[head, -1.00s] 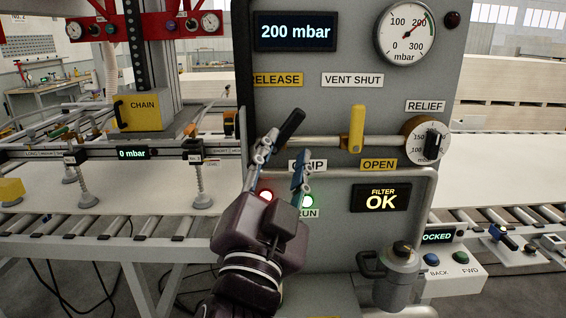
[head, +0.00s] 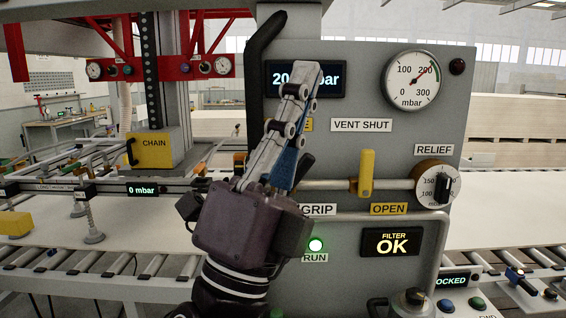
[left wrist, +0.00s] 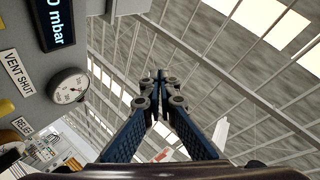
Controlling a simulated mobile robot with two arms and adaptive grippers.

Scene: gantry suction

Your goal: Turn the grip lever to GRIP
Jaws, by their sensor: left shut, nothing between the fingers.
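The black grip lever (head: 304,168) is on the grey panel in the head view, just above the GRIP label (head: 318,209). Only its upper end shows, slanting up to the right; its lower part is hidden behind my left gripper. The left gripper (head: 308,78) is shut and empty, its fingers pointing up in front of the pressure display and covering most of the RELEASE label (head: 307,125). In the left wrist view the fingertips (left wrist: 157,76) meet against the roof, with no lever between them. My right gripper is not in view.
A yellow lever (head: 366,174) stands upright between VENT SHUT and OPEN, right of the grip lever. The relief knob (head: 437,188) and gauge (head: 411,80) are farther right. The display (head: 335,79) is partly covered. A green RUN lamp (head: 316,245) glows below.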

